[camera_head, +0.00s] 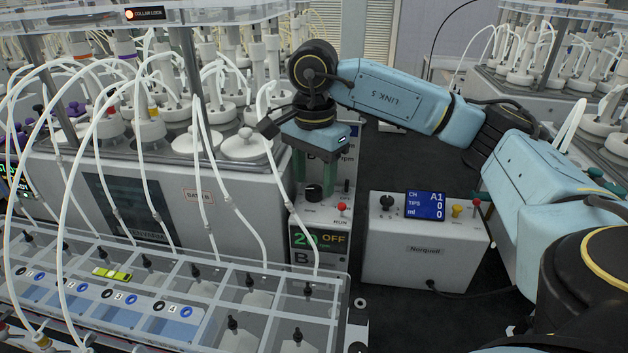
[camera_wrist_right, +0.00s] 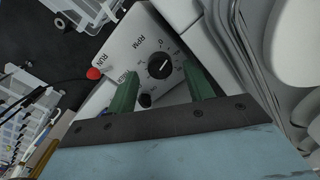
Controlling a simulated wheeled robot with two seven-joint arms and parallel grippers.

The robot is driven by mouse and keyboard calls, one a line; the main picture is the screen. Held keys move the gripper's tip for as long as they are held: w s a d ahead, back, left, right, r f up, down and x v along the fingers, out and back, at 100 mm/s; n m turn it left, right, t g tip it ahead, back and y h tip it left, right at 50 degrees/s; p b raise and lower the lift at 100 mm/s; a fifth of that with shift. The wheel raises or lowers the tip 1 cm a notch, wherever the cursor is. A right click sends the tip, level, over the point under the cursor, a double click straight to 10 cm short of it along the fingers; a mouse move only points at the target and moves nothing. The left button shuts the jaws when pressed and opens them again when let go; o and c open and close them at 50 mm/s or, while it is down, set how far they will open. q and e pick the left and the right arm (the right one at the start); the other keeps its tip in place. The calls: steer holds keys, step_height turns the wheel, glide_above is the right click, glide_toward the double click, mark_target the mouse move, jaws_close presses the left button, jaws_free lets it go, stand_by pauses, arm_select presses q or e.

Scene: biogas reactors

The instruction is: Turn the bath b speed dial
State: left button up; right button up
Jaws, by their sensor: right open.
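The speed dial is a round black knob (camera_head: 314,192) with a light pointer line, on the small white control box (camera_head: 319,214) marked B beside the bath labelled BATH B (camera_head: 199,197). In the right wrist view the dial (camera_wrist_right: 160,65) faces the camera, with a scale around it and the letters RPM and RUN. My right gripper (camera_head: 317,168) is above the dial, its green fingers pointing down and apart. In the wrist view the fingers of the right gripper (camera_wrist_right: 161,88) appear to either side of the dial, with nothing between them; contact is not visible. My left gripper is not in view.
A red-tipped toggle (camera_head: 342,207) is close right of the dial. A green 20 OFF display (camera_head: 320,239) is below. A white Norquell box (camera_head: 425,240) with its own black knob (camera_head: 386,202) stands to the right. A clear rack (camera_head: 230,300) with tubes is in front.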

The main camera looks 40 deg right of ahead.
step_height(320, 180, up, 6)
steer(key=shift+r+p, duration=0.25)
steer(key=shift+p, duration=0.15)
step_height(320, 180, up, 5)
steer(key=p, duration=0.2)
glide_above(313, 188)
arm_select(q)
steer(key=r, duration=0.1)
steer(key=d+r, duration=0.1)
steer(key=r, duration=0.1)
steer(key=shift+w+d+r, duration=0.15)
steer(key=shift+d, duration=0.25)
arm_select(e)
steer(key=shift+s+r, duration=0.1)
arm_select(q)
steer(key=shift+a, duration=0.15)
